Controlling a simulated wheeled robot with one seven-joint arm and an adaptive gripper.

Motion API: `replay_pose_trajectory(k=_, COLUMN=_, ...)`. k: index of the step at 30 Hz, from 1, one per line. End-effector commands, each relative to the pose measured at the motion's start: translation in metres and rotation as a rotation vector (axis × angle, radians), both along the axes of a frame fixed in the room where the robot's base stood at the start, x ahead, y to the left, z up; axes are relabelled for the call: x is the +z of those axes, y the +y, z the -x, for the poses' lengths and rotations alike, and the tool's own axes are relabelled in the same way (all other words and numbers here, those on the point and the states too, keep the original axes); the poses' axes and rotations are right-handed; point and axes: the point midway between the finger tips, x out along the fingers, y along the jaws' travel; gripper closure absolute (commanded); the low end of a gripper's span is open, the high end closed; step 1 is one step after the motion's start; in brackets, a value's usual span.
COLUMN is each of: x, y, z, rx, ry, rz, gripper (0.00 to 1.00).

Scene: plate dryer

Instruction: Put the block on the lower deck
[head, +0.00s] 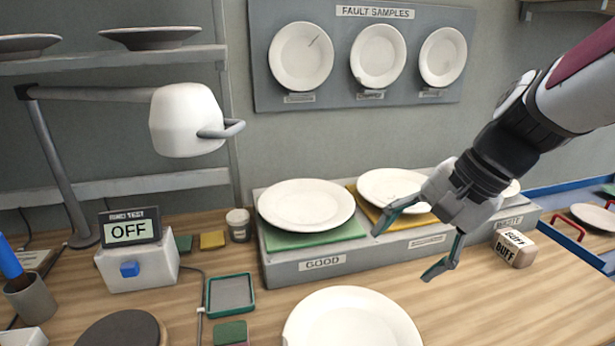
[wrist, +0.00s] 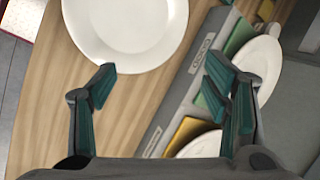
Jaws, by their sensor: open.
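The block (head: 514,248) is a small tan block with a pale top and "BUFF" lettering. In the head view it stands on the wooden table at the right, by the grey tray's "WASTE" end. My gripper (head: 408,250) is open and empty, to the left of the block and apart from it, above the table in front of the tray. In the wrist view my open gripper (wrist: 163,85) has nothing between its fingers, and I do not make out the block there. I cannot pick out a lower deck for certain.
A white plate (head: 352,322) lies on the table near the front. The long grey tray (head: 290,270) holds plates on coloured mats. At the right edge are blue rails (head: 570,243), a red handle (head: 568,228) and a dark-rimmed plate (head: 597,217). A lamp (head: 186,120) hangs at left.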

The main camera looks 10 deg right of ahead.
Motion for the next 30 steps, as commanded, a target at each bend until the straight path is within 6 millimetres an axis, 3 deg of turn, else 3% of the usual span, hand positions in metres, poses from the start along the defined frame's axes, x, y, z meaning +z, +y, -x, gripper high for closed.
replay_pose_trajectory(k=1, x=-0.015, y=-0.016, z=-0.021, rx=-0.106, ry=0.022, rz=-0.085, gripper=0.31)
replay_pose_trajectory(k=3, x=-0.026, y=-0.036, z=-0.045, rx=-0.246, ry=0.036, rz=-0.205, gripper=0.31)
replay_pose_trajectory(k=8, x=-0.049, y=-0.101, z=-0.095, rx=-0.564, ry=0.038, rz=-0.501, gripper=0.31)
replay_pose_trajectory(k=13, x=-0.07, y=-0.199, z=-0.127, rx=-0.887, ry=-0.018, rz=-0.844, gripper=0.31)
replay_pose_trajectory(k=17, x=-0.085, y=-0.287, z=-0.127, rx=-1.104, ry=-0.103, rz=-1.11, gripper=0.31)
replay_pose_trajectory(k=21, x=-0.098, y=-0.368, z=-0.108, rx=-1.266, ry=-0.209, rz=-1.348, gripper=0.31)
replay_pose_trajectory(k=25, x=-0.106, y=-0.416, z=-0.088, rx=-1.351, ry=-0.287, rz=-1.491, gripper=0.31)
replay_pose_trajectory(k=30, x=-0.114, y=-0.439, z=-0.075, rx=-1.386, ry=-0.328, rz=-1.561, gripper=0.31)
